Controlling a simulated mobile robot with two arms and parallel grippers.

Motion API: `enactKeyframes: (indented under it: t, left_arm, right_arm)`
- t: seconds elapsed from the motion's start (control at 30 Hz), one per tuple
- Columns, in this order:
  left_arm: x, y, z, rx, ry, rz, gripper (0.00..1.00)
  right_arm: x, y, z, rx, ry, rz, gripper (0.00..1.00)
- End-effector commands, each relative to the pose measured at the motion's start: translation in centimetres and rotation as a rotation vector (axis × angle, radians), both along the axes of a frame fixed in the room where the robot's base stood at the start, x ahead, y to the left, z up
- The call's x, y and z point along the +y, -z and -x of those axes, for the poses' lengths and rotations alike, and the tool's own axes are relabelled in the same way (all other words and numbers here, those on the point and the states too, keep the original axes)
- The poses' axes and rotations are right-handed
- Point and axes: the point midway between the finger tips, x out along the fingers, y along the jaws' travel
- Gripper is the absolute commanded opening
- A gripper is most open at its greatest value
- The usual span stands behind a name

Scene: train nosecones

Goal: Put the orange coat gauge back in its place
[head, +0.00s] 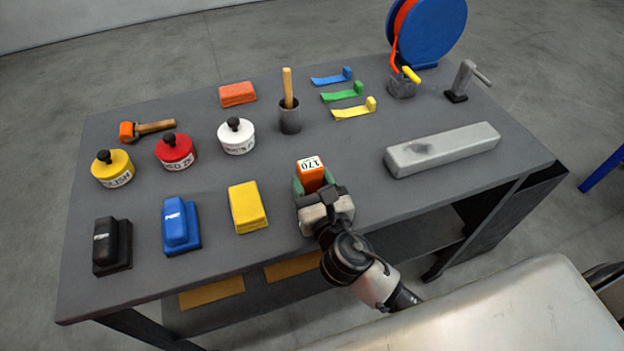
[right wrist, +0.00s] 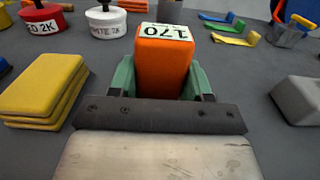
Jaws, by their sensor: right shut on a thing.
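The orange coat gauge (head: 310,173) is a small orange block with a white face reading 170. My right gripper (head: 312,186) is shut on it near the front middle of the grey table. The gauge also shows in the right wrist view (right wrist: 164,60), between the green fingers of my right gripper (right wrist: 165,80). Its lower part is hidden by the gripper, so I cannot tell whether it touches the table. My left gripper is not in view.
Left of the gripper lie a yellow pad stack (head: 247,207), a blue block (head: 180,224) and a black block (head: 112,245). A grey bar (head: 442,150) lies right. Behind stand a cup with a stick (head: 290,118), several lidded tins and coloured strips (head: 343,92). Bare tabletop surrounds the gripper.

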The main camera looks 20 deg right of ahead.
Motion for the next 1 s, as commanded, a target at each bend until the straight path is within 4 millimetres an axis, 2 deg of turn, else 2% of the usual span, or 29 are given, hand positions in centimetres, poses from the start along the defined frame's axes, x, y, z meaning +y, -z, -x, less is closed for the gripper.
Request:
enactKeyframes:
  t: [0.07, 0.1, 0.27, 0.53, 0.67, 0.77, 1.0]
  left_arm:
    - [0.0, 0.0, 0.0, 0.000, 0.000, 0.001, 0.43]
    - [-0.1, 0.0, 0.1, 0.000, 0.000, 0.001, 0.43]
    - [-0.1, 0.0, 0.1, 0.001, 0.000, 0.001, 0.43]
    - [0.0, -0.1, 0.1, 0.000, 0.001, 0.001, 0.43]
    - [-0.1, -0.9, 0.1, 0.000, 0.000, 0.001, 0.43]
    - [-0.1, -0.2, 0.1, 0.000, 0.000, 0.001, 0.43]
    - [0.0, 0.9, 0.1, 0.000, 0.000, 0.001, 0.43]
  right_arm:
    - [0.0, 0.1, 0.0, 0.001, 0.000, 0.000, 0.21]
    - [0.0, 0.1, 0.0, 0.003, 0.000, 0.000, 0.52]
    - [0.0, 0.2, 0.0, 0.004, 0.000, 0.000, 0.74]
    - [0.0, 0.1, 0.0, 0.005, 0.000, 0.000, 0.74]
    - [0.0, -1.3, 0.0, 0.002, 0.000, 0.000, 0.74]
    - [0.0, -0.8, 1.7, 0.006, -0.002, 0.001, 0.74]
    - [-0.2, -0.6, 7.2, 0.007, -0.001, -0.001, 0.74]
